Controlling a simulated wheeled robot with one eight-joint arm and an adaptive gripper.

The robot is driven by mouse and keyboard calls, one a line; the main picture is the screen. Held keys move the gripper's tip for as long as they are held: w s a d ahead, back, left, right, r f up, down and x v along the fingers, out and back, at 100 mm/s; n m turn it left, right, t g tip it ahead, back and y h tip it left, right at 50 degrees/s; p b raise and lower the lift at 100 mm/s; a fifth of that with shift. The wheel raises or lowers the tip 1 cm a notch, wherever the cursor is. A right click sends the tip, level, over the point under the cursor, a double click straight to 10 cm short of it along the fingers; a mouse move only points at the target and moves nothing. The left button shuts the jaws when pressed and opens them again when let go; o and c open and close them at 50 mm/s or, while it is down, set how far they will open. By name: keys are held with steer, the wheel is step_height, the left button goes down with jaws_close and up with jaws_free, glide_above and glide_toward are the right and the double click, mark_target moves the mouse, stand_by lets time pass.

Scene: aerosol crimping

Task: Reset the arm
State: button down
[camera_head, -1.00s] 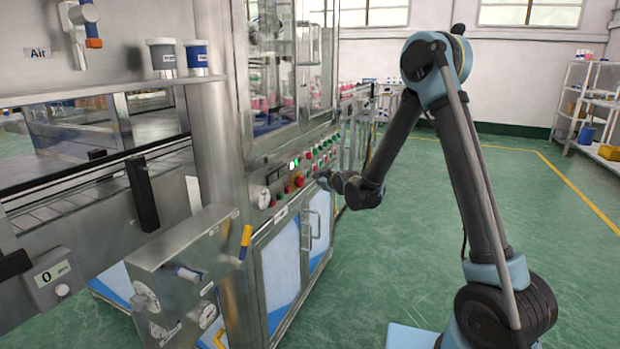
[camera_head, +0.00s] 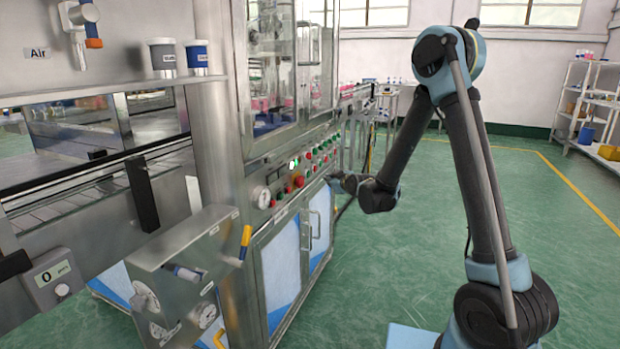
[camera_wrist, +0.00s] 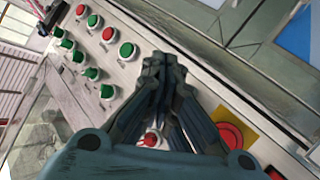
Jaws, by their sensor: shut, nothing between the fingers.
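My gripper (camera_wrist: 160,65) shows in the middle of the wrist view, its fingers together and empty. It hangs in front of a control panel (camera_wrist: 130,75) with several red and green buttons. A red button (camera_wrist: 152,140) shows partly between the gripper's linkages, and a large red button on a yellow plate (camera_wrist: 232,136) lies to the right. In the head view my arm (camera_head: 470,150) is raised and bent, its wrist (camera_head: 375,195) just right of the machine's button panel (camera_head: 315,160). The gripper tips are small there, and I cannot tell their exact gap from the panel.
The steel machine (camera_head: 215,120) fills the left, with blue-white doors (camera_head: 280,270) under the panel. A valve box with a yellow handle (camera_head: 245,240) sticks out in front. White shelves (camera_head: 590,100) stand at the far right. The green floor (camera_head: 400,270) around my arm is open.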

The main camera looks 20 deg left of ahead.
stand_by(0.7)
steer(key=s+d+r+m+g+h, duration=0.15)
steer(key=s+d, duration=0.25)
steer(key=d, duration=0.6)
steer(key=s+d+r+m+g+h, duration=0.1)
steer(key=s+d+r+m+h, duration=0.15)
steer(key=d, duration=0.75)
steer(key=s+d+r+m+g+h, duration=0.15)
steer(key=s+d, duration=0.25)
steer(key=d, duration=0.5)
steer(key=s+d+f+m+g+h, duration=0.1)
steer(key=s+d+f+m, duration=0.1)
steer(key=s+d, duration=0.5)
steer(key=s+d+f+m+g+h, duration=0.2)
steer(key=s+d, duration=0.5)
steer(key=s, duration=0.6)
steer(key=s+d+f+m+g+h, duration=0.1)
steer(key=s+d+f+m, duration=0.2)
steer(key=s+d, duration=0.4)
steer(key=s+m, duration=0.1)
steer(key=s, duration=0.2)
steer(key=shift+s+g, duration=0.3)
steer(key=shift+s, duration=0.05)
